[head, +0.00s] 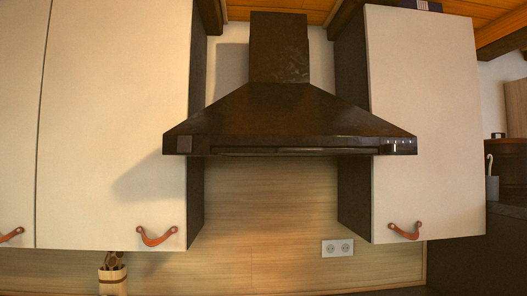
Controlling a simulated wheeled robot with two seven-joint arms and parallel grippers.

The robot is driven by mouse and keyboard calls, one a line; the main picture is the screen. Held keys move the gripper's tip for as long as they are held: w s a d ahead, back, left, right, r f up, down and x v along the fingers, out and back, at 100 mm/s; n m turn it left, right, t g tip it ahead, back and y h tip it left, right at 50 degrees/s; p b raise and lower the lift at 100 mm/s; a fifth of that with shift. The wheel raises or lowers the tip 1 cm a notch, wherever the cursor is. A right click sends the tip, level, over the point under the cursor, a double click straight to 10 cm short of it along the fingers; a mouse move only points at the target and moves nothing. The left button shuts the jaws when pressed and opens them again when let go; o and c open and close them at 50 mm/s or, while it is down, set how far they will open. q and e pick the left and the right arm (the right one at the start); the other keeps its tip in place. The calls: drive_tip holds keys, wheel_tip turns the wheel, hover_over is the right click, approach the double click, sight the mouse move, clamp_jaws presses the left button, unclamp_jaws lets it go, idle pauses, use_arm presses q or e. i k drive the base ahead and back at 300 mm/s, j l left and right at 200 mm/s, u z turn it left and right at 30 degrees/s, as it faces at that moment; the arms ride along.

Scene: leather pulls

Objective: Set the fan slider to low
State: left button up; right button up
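A dark brown range hood (290,115) hangs between white wall cabinets in the head view. Small light-coloured controls (397,147) sit at the right end of its front edge. The fan slider is probably among them, but they are too small to tell its setting. A dark square patch (184,144) shows at the left end of the same edge. Neither of my grippers is in view.
White cabinet doors with leather pulls (157,237) (405,231) flank the hood. Below are a utensil holder (112,279) and a wall socket (337,248). The space in front of the hood looks clear.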

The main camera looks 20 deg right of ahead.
sight(392, 147)
drive_tip(key=z, duration=1.35)
